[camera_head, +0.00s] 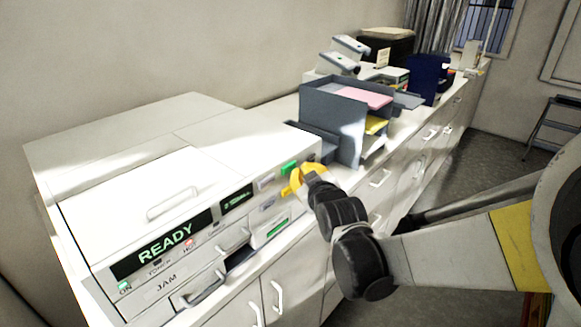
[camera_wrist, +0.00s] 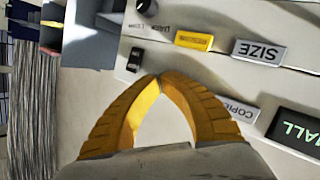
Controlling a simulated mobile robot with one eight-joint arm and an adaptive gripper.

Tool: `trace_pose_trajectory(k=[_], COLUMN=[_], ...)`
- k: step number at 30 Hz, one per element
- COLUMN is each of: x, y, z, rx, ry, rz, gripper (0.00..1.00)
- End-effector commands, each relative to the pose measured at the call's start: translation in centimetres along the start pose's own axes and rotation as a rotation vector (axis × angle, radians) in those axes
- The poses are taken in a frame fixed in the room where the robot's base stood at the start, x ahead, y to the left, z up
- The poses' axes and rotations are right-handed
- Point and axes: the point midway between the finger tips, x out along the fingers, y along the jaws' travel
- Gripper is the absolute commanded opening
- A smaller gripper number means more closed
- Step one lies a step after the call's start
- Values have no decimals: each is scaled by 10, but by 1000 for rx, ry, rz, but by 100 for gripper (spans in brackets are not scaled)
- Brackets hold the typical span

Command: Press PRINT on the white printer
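The white printer (camera_head: 130,190) stands on the counter at left, its front panel showing a lit READY display (camera_head: 160,250). A green button (camera_head: 289,168) sits at the panel's right end; its label is too small to read. My gripper (camera_head: 298,180) has its yellow fingers right at that end of the panel, just below and beside the green button. In the wrist view my gripper (camera_wrist: 160,78) has its fingertips together, with nothing between them. The green button does not show there. Whether the tips touch the panel I cannot tell.
The wrist view shows upside down a SIZE button (camera_wrist: 258,52), a yellow button (camera_wrist: 193,40), a COPIES button (camera_wrist: 237,108) and a black switch (camera_wrist: 134,60) near the fingers. A grey paper tray unit (camera_head: 335,115) stands right of the printer. Open floor (camera_head: 490,145) lies at right.

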Motion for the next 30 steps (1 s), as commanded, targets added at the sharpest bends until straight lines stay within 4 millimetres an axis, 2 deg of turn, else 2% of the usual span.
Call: trace_pose_trajectory(k=[30], x=[8], y=[-4], z=[-4], rx=[0], ry=[0], rz=[0], gripper=[0])
